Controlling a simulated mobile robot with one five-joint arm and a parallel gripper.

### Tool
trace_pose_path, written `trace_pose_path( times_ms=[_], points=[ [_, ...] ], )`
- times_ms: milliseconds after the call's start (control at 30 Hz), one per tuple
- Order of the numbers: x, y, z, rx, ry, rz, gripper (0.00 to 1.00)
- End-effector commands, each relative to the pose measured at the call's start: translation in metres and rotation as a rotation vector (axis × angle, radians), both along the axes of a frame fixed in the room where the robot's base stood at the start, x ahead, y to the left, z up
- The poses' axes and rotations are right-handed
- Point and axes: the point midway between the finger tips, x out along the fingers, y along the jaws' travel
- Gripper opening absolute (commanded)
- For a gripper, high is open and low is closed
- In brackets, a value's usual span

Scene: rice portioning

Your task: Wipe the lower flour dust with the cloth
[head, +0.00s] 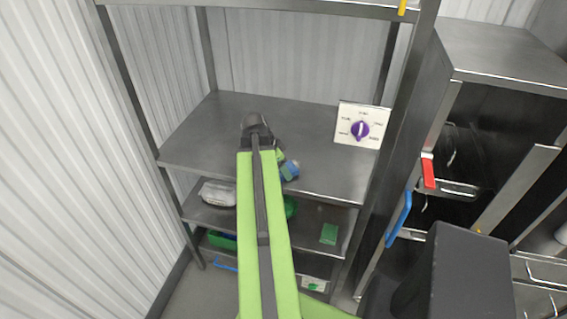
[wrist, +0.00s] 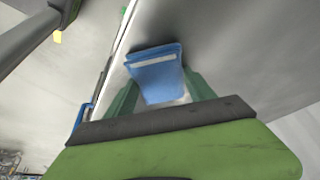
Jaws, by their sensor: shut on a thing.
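My gripper (wrist: 162,79) is shut on a folded blue cloth (wrist: 155,72) with a pale stripe, held between dark green fingers in the wrist view. In the head view the cloth (head: 290,171) shows as a small blue patch near the front edge of the metal shelf (head: 310,125), partly hidden by my green arm. I cannot tell whether it touches the shelf. No flour dust can be made out clearly in either view.
A white panel with a purple dial (head: 360,130) is at the shelf's right side. Lower shelves hold a pale bag (head: 217,193), a green block (head: 329,234) and a green container (head: 222,240). A steel cabinet (head: 505,50) stands right. The upper shelf's left part is clear.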

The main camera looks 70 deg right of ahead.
Motion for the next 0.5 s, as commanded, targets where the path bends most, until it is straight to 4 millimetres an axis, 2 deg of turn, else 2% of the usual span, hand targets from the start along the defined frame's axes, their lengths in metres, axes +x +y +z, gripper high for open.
trace_pose_path(
  times_ms=[267,500],
  points=[
    [0.001,-0.001,0.004,0.001,0.0,0.001,0.24],
    [0.001,-0.002,0.032,-0.001,0.002,0.002,0.24]
  ],
)
